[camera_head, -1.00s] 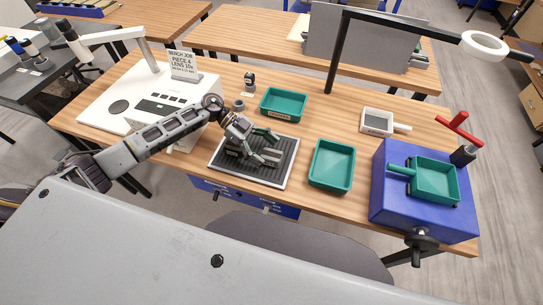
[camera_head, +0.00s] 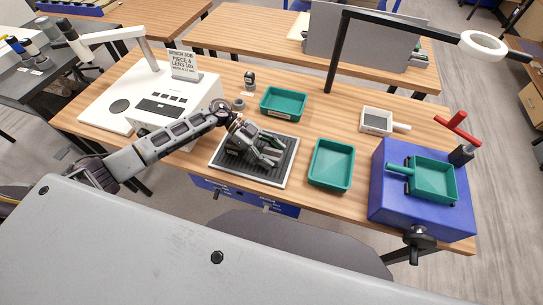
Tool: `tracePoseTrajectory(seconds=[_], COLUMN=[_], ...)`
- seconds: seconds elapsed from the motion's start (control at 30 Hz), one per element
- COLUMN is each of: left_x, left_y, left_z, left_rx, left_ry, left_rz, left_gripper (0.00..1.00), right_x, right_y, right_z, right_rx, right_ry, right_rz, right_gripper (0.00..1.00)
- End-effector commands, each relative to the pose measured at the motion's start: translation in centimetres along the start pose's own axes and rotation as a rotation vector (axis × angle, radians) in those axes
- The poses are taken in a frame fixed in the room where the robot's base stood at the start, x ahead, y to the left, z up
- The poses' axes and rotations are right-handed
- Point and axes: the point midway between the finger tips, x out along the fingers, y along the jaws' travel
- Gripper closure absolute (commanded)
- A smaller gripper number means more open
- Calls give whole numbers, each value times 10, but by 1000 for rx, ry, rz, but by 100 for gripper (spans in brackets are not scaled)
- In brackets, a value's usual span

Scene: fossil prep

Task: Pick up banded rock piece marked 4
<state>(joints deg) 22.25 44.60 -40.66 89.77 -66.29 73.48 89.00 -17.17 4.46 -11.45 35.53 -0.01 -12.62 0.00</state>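My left gripper (camera_head: 270,151) is low over the dark ribbed mat in a pale-edged tray (camera_head: 225,165) on the wooden bench. Its fingers are spread, with a gap between them. No banded rock piece marked 4 can be made out; the hand and fingers cover the middle of the mat, and any grey piece there blends with them. A sign (camera_head: 184,64) on the white device behind reads "Bench job, piece 4, lens 10x". My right gripper is not in view.
Green trays stand behind the mat (camera_head: 283,103) and to its right (camera_head: 331,165). A blue block (camera_head: 385,205) bearing another green tray is at the right end. A small white handled tray (camera_head: 376,121) and a ring lamp (camera_head: 484,44) are beyond.

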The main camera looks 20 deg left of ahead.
Motion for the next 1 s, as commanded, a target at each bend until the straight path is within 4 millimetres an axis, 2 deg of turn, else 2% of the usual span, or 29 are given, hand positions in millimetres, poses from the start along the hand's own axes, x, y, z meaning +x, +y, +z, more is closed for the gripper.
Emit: tracePoseTrajectory(seconds=[0.07, 0.33, 0.73, 1.0], left_x=[0, 0, -2, -9], left_y=[0, 0, 0, 0], left_z=[0, 0, -3, -18], left_rx=[0, 0, 1, 3], left_ry=[0, 0, 0, 0], left_rz=[0, 0, -1, 0], left_gripper=[54, 89, 89, 89], right_x=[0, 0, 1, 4], right_y=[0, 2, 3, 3], right_z=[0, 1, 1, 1], right_rx=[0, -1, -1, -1], right_ry=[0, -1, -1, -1], right_rz=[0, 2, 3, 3], right_gripper=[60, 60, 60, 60])
